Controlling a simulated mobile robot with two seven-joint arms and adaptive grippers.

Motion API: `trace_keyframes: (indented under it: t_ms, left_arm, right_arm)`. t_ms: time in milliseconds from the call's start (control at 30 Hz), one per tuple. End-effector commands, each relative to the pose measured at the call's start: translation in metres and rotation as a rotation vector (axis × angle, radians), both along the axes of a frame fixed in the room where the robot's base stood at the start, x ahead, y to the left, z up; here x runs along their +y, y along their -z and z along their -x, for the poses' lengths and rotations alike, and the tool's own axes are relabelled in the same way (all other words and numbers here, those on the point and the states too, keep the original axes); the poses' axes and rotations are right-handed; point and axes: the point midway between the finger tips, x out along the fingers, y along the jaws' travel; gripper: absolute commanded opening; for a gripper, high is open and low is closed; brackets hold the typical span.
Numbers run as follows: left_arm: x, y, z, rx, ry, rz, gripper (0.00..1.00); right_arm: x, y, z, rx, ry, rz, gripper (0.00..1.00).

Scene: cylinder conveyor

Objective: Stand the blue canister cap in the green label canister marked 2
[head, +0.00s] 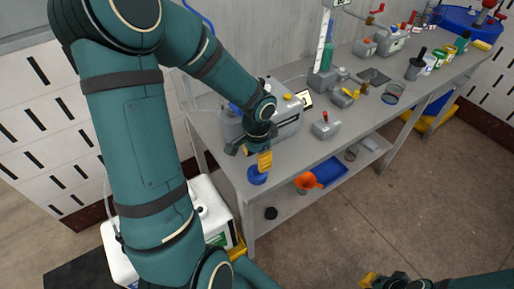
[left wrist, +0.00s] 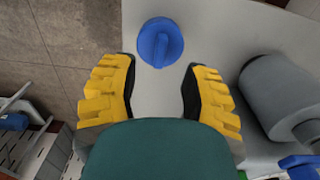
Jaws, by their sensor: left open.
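The blue canister cap (head: 257,175) lies at the near left corner of the grey bench top. In the left wrist view the cap (left wrist: 160,43) is round with a raised grip bar, just beyond and between my fingertips. My left gripper (left wrist: 160,78) is open and empty, apart from the cap; in the head view it (head: 262,160) is just above the cap. A white canister with a green label (head: 218,239) stands on the floor, partly behind my left arm; its number is unreadable. My right gripper (head: 370,279) shows only partly at the bottom edge.
A small grey block with a red top (head: 325,125) is farther right. An orange funnel (head: 306,181) and blue tray (head: 328,172) are on the lower shelf. The floor at right is clear.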

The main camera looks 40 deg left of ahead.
Motion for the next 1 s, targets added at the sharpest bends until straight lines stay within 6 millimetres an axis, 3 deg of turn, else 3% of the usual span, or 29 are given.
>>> trace_keyframes:
  t_ms: [100,300,767,900,1000]
  left_arm:
    - [0.0,0.023,0.0,0.002,0.001,0.001,0.46]
    - [0.0,0.044,0.0,0.001,-0.002,0.001,0.46]
    - [0.0,0.051,0.0,0.0,-0.001,0.0,0.45]
    - [0.0,0.051,0.0,0.0,-0.001,0.0,0.0]
    - [0.0,0.051,0.0,0.0,-0.001,0.0,0.0]
  right_arm:
    - [0.0,0.008,0.002,0.004,-0.004,-0.001,0.0]
    - [0.001,0.014,0.004,0.01,-0.008,-0.002,0.0]
    - [0.001,0.015,0.005,0.011,-0.009,-0.003,0.0]
    - [0.001,0.015,0.005,0.011,-0.009,-0.002,0.0]
    - [0.001,0.015,0.005,0.011,-0.009,-0.002,0.0]
